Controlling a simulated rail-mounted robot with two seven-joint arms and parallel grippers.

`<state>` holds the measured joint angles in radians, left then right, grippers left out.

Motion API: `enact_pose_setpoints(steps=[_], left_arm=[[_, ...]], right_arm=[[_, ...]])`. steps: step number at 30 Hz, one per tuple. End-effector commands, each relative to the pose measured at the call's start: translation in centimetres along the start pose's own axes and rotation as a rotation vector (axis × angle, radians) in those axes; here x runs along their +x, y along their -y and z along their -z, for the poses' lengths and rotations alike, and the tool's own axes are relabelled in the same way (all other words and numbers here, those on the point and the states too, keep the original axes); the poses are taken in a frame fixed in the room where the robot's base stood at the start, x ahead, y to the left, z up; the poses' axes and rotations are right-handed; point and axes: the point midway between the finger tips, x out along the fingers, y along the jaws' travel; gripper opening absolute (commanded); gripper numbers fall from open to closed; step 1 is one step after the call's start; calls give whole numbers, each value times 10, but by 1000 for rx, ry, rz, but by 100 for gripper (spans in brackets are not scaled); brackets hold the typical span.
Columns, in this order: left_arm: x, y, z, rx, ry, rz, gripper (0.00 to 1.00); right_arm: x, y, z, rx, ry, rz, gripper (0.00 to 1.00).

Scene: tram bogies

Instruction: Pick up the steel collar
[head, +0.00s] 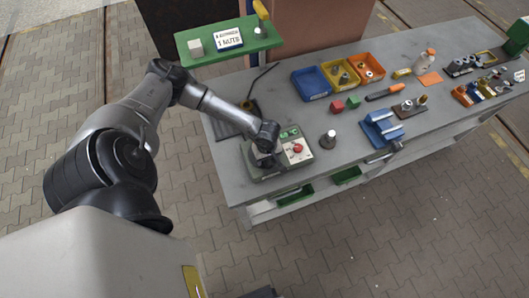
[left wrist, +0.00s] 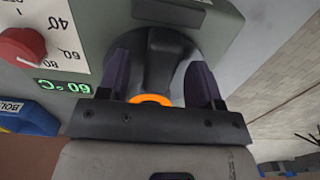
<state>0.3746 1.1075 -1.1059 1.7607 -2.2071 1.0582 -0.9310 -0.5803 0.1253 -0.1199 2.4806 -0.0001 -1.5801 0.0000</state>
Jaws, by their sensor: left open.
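My left gripper (head: 267,145) is over the left part of a grey heater unit (head: 275,173) on the bench. In the left wrist view its two purple-padded fingers (left wrist: 160,85) are apart, one on each side of a dark rounded post (left wrist: 160,60). An orange ring (left wrist: 150,99) shows between the fingers, partly hidden by the gripper's black bar. I cannot tell whether this ring is the steel collar, or whether the fingers touch anything. The heater's panel has a red knob (left wrist: 22,47) and a green display (left wrist: 62,87) reading 60 °C. My right gripper is not in view.
A small dark part with a white top (head: 328,139) stands right of the heater. Blue, yellow and orange bins (head: 311,83) stand farther back. A blue fixture (head: 381,128) is to the right. A green shelf (head: 205,50) with a sign is behind. Bench space lies between these.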

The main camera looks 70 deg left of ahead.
Motion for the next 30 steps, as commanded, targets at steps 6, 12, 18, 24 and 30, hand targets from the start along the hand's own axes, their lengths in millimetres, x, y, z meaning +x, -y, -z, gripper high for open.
enact_pose_setpoints(steps=[6, 12, 18, 24, 30], left_arm=[[1, 0, 0, 1, 0, 0, 60], [0, 0, 0, 1, 0, 0, 40], [0, 0, 0, 1, 0, 0, 21], [0, 0, 0, 1, 0, 0, 2], [0, 0, 0, 1, 0, -1, 0]], right_arm=[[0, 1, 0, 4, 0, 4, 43], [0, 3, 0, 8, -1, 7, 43], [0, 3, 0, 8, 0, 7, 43], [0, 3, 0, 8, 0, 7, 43], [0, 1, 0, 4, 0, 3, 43]])
